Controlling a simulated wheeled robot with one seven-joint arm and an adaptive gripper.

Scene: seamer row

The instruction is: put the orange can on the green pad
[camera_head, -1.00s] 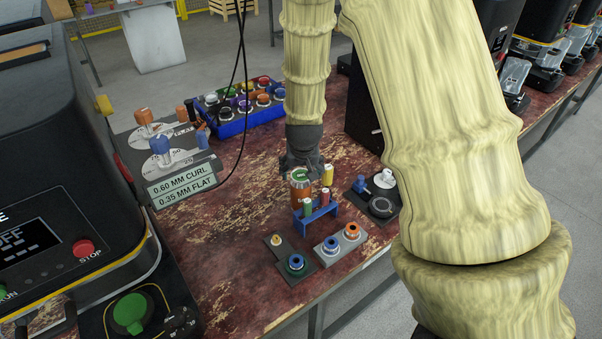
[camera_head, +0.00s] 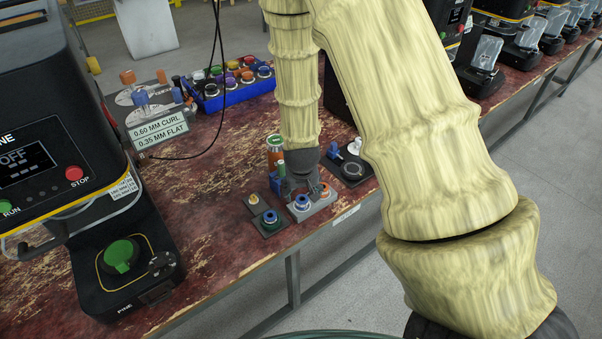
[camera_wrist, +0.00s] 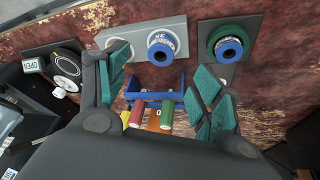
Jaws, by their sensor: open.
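The orange can (camera_head: 274,152) stands upright on the worn red bench, with a green top. In the wrist view, part of it (camera_wrist: 153,123) shows behind the small blue rack. My gripper (camera_head: 302,190) is open and empty, in front of and to the right of the can, above the rack and a grey block. In the wrist view, its teal-padded fingers (camera_wrist: 161,88) are spread on either side of the rack. A round green pad-like piece (camera_head: 121,254) sits on the black machine base at left, with nothing on it; I cannot tell for certain that it is the pad.
The blue rack (camera_wrist: 157,82) holds red, yellow and green sticks. In front are a grey block (camera_head: 322,206) with rings and a dark block (camera_head: 252,203). A blue tray (camera_head: 238,94) of coloured pots stands behind. Bare bench lies between can and machine.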

